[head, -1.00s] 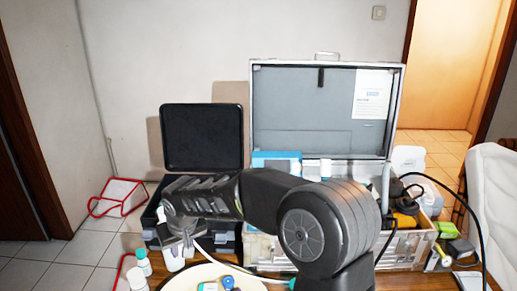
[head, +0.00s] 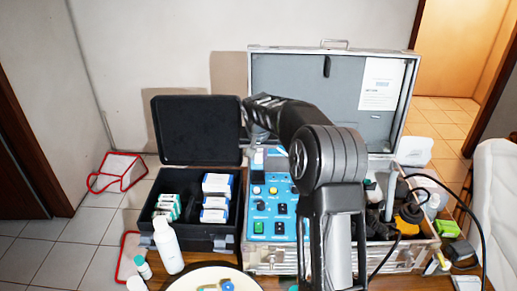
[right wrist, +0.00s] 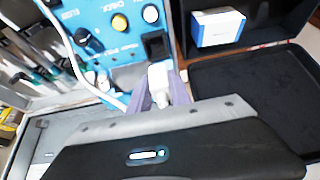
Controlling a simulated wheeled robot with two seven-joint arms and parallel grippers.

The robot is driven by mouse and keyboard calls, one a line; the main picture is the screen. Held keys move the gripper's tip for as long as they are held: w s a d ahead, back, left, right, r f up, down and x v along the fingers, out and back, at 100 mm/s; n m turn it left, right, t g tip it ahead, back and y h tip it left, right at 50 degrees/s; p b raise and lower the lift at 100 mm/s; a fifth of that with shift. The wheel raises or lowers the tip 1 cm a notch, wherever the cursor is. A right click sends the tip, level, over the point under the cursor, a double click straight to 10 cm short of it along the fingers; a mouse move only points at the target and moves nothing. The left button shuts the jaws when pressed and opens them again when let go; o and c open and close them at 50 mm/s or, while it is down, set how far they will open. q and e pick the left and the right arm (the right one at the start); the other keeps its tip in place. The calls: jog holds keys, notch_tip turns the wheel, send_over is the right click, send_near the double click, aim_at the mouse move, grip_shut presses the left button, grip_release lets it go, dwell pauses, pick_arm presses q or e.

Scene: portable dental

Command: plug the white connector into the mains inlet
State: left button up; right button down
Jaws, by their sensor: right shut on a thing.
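My right gripper (right wrist: 163,92) is shut on the white connector (right wrist: 158,77), which sits between its fingers in the right wrist view. The connector's front points toward a black rectangular socket, apparently the mains inlet (right wrist: 157,44), in the blue panel (right wrist: 104,22). Whether the connector touches the inlet, I cannot tell. A white cable (right wrist: 91,83) runs across the panel's left side. In the head view the blue panel (head: 262,209) stands in the case, and my right arm reaches over it from the front; the fingers and connector are mostly hidden there. My left gripper is not in view.
The silver case (head: 252,110) stands open, with tools and a black cable at its right. A black box (head: 197,130) with small white boxes lies open at the left. A white bottle (head: 168,246) and a round tray (head: 180,283) are in front.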

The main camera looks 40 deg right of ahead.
aim_at(258, 162)
jog(key=shift+f, duration=0.15)
jog(key=shift+f+b, duration=1.1)
jog(key=shift+f, duration=0.6)
jog(key=shift+w+r, duration=0.1)
jog(key=shift+f+b, duration=0.45)
jog(key=shift+f, duration=0.1)
jog(key=shift+f+b, duration=0.8)
jog(key=shift+f, duration=0.15)
jog(key=shift+f, duration=0.25)
jog(key=shift+a+f+b, duration=0.1)
jog(key=shift+f+b, duration=0.2)
jog(key=shift+b, duration=0.1)
